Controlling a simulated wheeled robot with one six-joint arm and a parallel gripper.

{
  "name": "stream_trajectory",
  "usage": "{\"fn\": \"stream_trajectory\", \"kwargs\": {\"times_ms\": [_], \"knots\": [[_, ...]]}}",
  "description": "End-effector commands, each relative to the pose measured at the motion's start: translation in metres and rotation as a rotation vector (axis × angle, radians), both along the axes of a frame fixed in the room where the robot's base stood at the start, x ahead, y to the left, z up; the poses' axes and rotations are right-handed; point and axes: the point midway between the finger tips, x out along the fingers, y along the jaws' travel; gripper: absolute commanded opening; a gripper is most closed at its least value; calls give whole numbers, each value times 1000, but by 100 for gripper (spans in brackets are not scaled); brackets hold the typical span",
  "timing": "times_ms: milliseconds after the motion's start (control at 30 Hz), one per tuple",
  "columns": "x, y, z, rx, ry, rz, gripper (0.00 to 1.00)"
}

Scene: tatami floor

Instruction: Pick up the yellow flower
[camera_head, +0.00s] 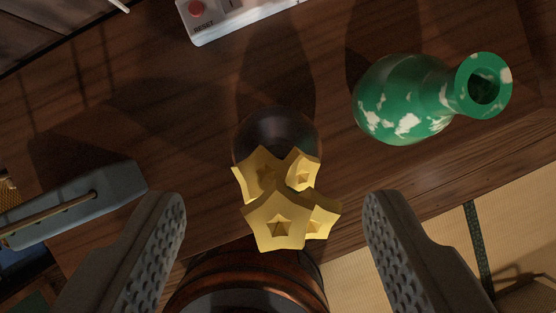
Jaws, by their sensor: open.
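The yellow flower (280,215) is a cluster of star-shaped yellow blooms in the middle of the view. A dark, rounded, shiny vase (278,132) shows directly behind the blooms, and the flower hides part of it. Any stem is hidden. My gripper (273,215) is open, with one grey ridged finger to the left of the flower and one to the right. There is a gap between each finger and the blooms. Neither finger touches the flower in this view.
A green vase with white patches (405,100) stands at the right on the dark wooden surface (150,100). A grey-blue box (80,205) lies at the left. A white device with a red button (235,18) is at the top. A round wooden object (250,275) is at the bottom. Tatami (425,250) shows lower right.

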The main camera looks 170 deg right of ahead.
Motion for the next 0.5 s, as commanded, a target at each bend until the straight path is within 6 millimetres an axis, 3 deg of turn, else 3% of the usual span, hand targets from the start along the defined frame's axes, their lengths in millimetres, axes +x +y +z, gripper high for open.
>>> {"fn": "stream_trajectory", "kwargs": {"times_ms": [300,500], "knots": [[11,0,-38,0,2,0,60],[15,0,-46,0,-1,0,60]]}}
